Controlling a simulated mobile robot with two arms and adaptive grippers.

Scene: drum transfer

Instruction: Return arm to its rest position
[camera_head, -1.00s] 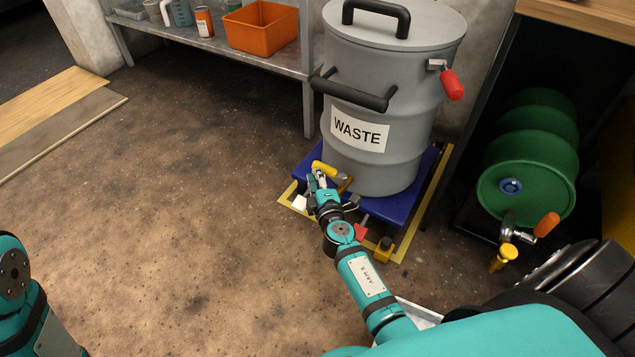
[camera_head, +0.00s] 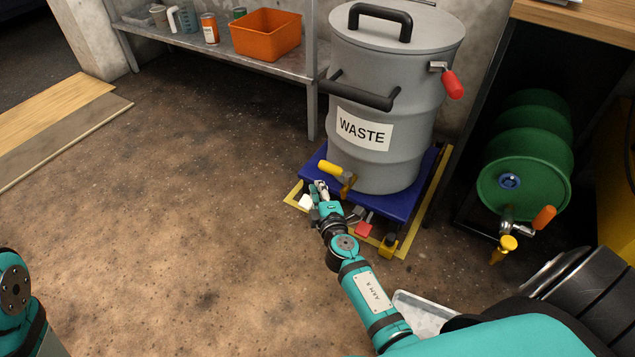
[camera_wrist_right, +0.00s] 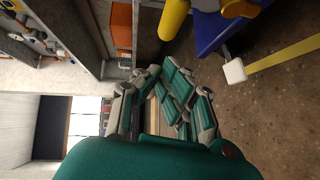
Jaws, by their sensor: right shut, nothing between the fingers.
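My right arm reaches in from the lower right of the head view. Its gripper (camera_head: 319,189) is shut and empty, just in front of the yellow tap handle (camera_head: 330,168) on the grey waste drum (camera_head: 400,100). The gripper and handle look apart. In the right wrist view the gripper fingers (camera_wrist_right: 172,100) fill the middle, and the yellow handle (camera_wrist_right: 174,18) shows at the top. The drum stands upright on a blue platform (camera_head: 405,205). Part of my left arm shows at the lower left of the head view, but its gripper is out of view.
A metal shelf (camera_head: 215,52) holds an orange bin (camera_head: 266,36) and several small containers. Green drums (camera_head: 525,180) with a tap lie in a dark rack at right. A red pedal (camera_head: 362,229) sits at the platform's front. The floor left of the platform is clear.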

